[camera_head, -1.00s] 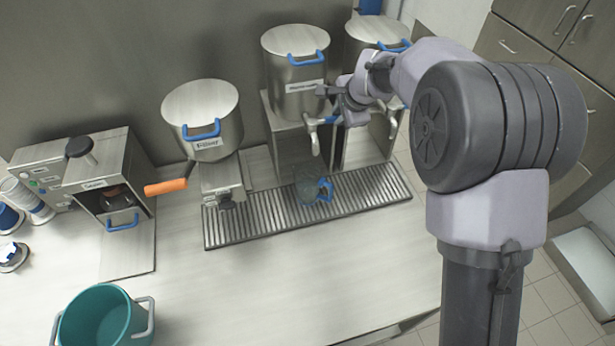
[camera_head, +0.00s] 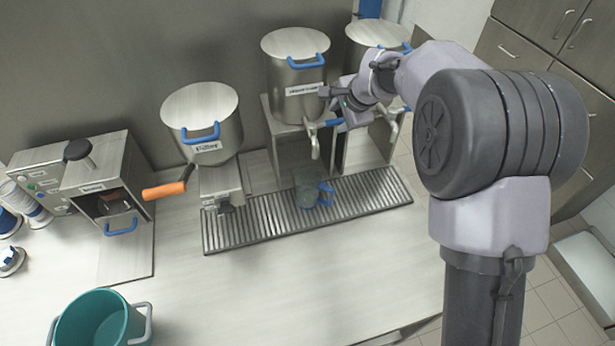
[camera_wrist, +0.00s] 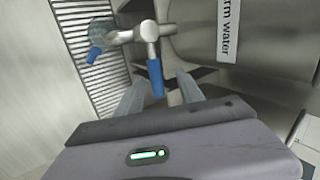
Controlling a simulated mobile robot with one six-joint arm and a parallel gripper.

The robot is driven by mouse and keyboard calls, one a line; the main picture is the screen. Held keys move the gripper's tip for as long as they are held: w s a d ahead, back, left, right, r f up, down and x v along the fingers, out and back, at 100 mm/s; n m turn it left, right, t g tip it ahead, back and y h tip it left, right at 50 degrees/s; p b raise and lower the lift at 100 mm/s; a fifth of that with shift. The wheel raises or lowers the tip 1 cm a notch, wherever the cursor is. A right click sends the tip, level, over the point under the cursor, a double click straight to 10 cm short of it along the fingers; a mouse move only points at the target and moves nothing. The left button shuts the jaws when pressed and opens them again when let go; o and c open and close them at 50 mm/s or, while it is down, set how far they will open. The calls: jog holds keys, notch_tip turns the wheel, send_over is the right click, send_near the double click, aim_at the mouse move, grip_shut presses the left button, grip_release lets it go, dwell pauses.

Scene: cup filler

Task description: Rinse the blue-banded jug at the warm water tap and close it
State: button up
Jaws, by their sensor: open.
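The clear jug with a blue handle (camera_head: 308,193) stands on the drip tray (camera_head: 380,192), below the warm water tap (camera_head: 315,142). Its level looks greyish blue; a band cannot be made out. It also shows in the wrist view (camera_wrist: 100,30). The tap's blue lever (camera_wrist: 155,78) points towards my gripper (camera_wrist: 160,84) in the wrist view and lies between the spread fingers. My gripper is open there, and contact with the lever cannot be told. The warm water pot (camera_head: 295,88) carries the tap. Whether water runs is not clear.
A second pot (camera_head: 375,32) with its tap stands to the right. A teal bucket (camera_head: 95,320) stands at the counter's front left. The middle front counter is clear.

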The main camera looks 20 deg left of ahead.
jog(key=p+v, duration=0.1)
jog(key=v, duration=1.6)
jog(key=shift+r+p, duration=0.15)
jog(key=shift+p, duration=0.15)
jog(key=shift+d, duration=0.1)
jog(key=shift+c, duration=0.3)
